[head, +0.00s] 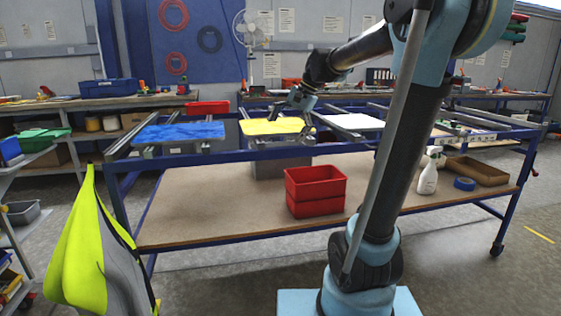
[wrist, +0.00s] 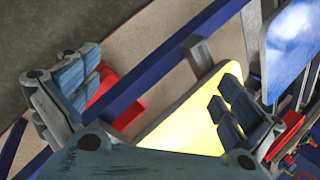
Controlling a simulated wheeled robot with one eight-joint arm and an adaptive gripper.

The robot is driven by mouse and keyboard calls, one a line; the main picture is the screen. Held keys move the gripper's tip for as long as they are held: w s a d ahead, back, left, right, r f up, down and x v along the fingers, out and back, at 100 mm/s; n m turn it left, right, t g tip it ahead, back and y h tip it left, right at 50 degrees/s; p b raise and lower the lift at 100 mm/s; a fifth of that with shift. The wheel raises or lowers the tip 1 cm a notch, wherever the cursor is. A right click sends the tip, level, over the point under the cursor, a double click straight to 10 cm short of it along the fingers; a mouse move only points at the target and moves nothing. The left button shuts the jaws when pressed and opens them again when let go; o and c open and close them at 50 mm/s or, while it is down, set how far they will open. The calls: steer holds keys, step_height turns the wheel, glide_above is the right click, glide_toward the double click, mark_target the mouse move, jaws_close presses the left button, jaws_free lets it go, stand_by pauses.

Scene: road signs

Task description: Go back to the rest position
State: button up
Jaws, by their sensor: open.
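My gripper (head: 293,104) hangs at the end of my arm, just above the yellow sign (head: 272,126) on the rail rack. In the wrist view my gripper (wrist: 155,100) is open, its two fingers wide apart with nothing between them. The yellow sign also shows in the wrist view (wrist: 190,128), beside and partly behind the right finger.
The blue-framed table (head: 190,205) carries stacked red bins (head: 315,188), a spray bottle (head: 429,174), blue tape (head: 464,184) and a brown tray (head: 478,171) on its lower shelf. A hi-vis vest (head: 85,245) hangs at front left. Floor at right is clear.

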steer(key=s+d+f+n+h, duration=0.1)
steer(key=s+d+f+n, duration=0.1)
steer(key=s+d+f, duration=0.3)
steer(key=s+d+f+n+h, duration=0.2)
steer(key=s+d+f, duration=0.4)
steer(key=s+f, duration=0.5)
steer(key=s+d+f+n+t+h, duration=0.1)
steer(key=s+d+f+n+h, duration=0.1)
steer(key=s+d+f, duration=0.4)
steer(key=s+f, duration=0.2)
steer(key=s, duration=0.2)
steer(key=shift+s+f+n, duration=0.2)
steer(key=shift+n, duration=0.1)
